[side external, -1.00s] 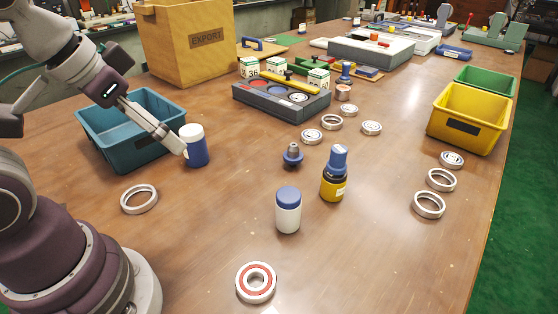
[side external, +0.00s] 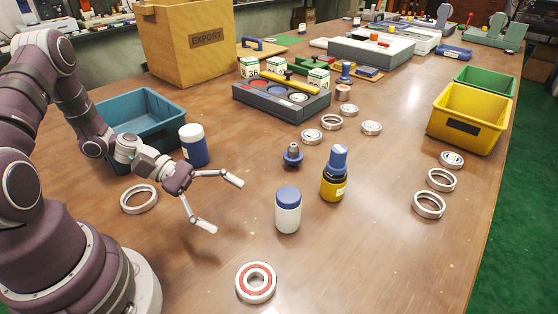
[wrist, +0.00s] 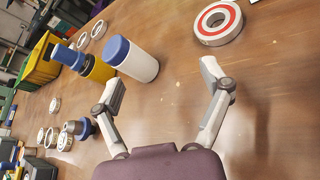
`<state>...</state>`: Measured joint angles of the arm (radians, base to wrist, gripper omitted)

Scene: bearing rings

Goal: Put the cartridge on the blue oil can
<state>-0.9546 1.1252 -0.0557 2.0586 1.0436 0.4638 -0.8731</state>
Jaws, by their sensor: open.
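A white cylinder with a blue cap (side external: 288,212) stands upright on the table; it also shows in the wrist view (wrist: 138,65), just beyond my left finger. Behind it to the right is a yellow bottle with a blue top (side external: 333,184). A blue cylinder with a white cap (side external: 197,152) stands behind my gripper. A small grey-and-blue nozzle-like part (side external: 293,156) stands mid-table. I cannot tell which of these are the cartridge and the blue oil can. My gripper (side external: 220,204) is open and empty, its spread fingers left of the white cylinder and apart from it.
A red-sealed bearing (side external: 256,282) lies at the front, and a plain ring (side external: 139,199) lies near my arm. More rings lie mid-table and at right. A teal bin (side external: 145,150) is at left, a yellow bin (side external: 468,120) at right. The front right table is clear.

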